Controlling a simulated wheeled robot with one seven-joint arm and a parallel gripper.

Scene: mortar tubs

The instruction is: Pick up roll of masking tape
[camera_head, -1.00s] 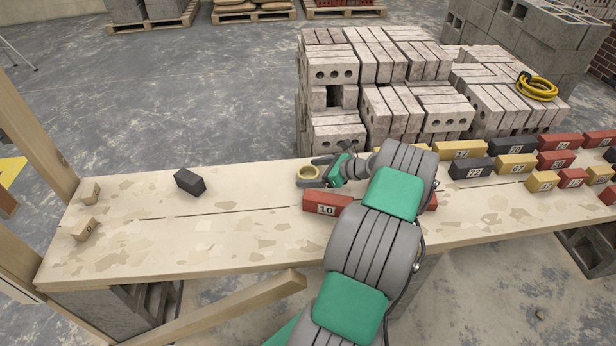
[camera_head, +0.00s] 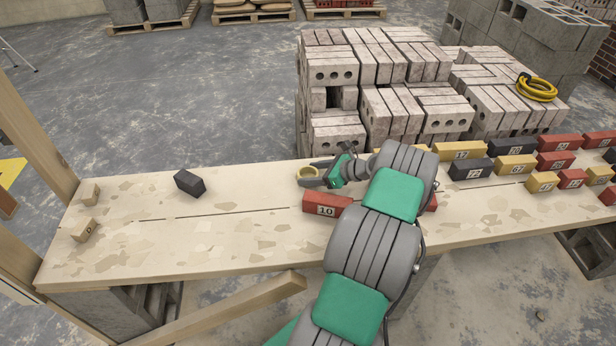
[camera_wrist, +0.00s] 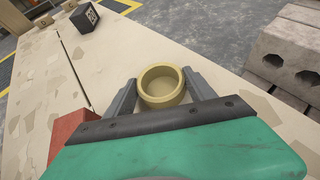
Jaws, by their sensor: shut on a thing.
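The roll of masking tape (camera_head: 304,173) is a pale yellow ring near the back edge of the plank table. My gripper (camera_head: 309,174) reaches it from the right, with its fingers on either side of the roll. In the wrist view the roll (camera_wrist: 162,86) sits between the two grey fingertips (camera_wrist: 161,90), its opening facing up. My gripper is shut on the roll. Whether the roll touches the table is hard to tell.
A red block marked 10 (camera_head: 326,203) lies close in front of my gripper. A dark block (camera_head: 189,182) and two tan blocks (camera_head: 84,229) lie to the left. Several numbered blocks (camera_head: 472,168) stand at the right. Pale bricks (camera_head: 335,130) are stacked behind the table.

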